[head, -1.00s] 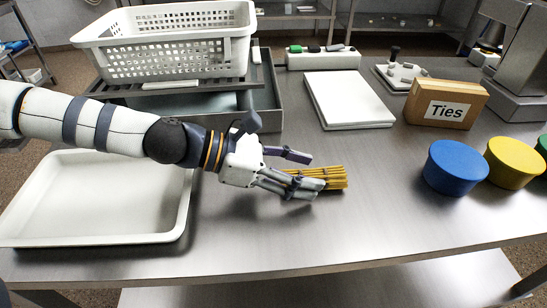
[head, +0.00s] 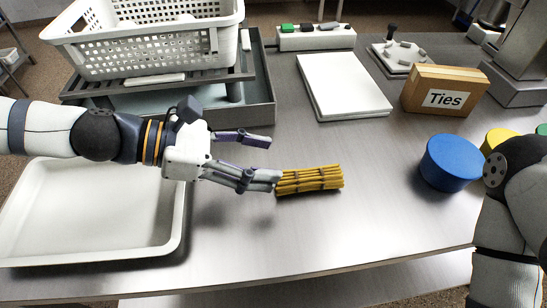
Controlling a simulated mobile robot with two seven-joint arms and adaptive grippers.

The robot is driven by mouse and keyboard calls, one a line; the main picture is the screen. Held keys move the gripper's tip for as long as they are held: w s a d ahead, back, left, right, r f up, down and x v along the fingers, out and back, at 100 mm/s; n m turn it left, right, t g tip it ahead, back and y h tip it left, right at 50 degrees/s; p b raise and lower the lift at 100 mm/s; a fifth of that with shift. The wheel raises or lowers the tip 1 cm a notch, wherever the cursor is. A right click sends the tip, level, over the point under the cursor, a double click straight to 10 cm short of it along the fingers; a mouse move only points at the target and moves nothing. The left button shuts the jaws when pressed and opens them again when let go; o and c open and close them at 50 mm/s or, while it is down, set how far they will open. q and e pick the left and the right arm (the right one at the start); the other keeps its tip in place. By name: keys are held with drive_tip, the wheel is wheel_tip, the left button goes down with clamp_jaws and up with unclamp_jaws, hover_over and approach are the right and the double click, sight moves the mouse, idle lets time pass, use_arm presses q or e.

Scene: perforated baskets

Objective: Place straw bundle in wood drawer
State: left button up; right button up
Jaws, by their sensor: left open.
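The straw bundle (head: 311,180), yellow and tied with dark bands, lies on the metal table. My left gripper (head: 274,156) is open just left of it. The lower finger's tip is at the bundle's left end; I cannot tell if they touch. The upper finger is above and left of the bundle in the picture. A wood-coloured box labelled "Ties" (head: 420,94) stands at the back right; I cannot tell whether it is the wood drawer. Part of my right arm shows at the right edge, with its gripper out of view.
A white perforated basket (head: 150,50) stands on a rack over a grey tray (head: 262,95). An empty white tray (head: 85,254) is at the left. White boards (head: 343,85) lie behind the bundle. A blue round container (head: 449,163) is at the right.

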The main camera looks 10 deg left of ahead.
sight(322, 171)
use_arm(q)
drive_tip(key=d+f, duration=0.1)
drive_tip(key=d+f+b, duration=0.1)
drive_tip(key=d, duration=0.1)
drive_tip(key=shift+w+d, duration=0.1)
drive_tip(key=shift+d, duration=0.2)
drive_tip(key=x, duration=0.5)
drive_tip(key=b+x, duration=0.1)
drive_tip(key=x, duration=0.2)
drive_tip(key=shift+r, duration=0.3)
drive_tip(key=c, duration=1)
use_arm(e)
drive_tip(key=s+f+g, duration=0.1)
drive_tip(key=s+f, duration=0.1)
drive_tip(key=s, duration=0.1)
drive_tip(key=shift+f, duration=0.3)
use_arm(q)
drive_tip(key=shift+r, duration=0.1)
drive_tip(key=shift+c, duration=0.2)
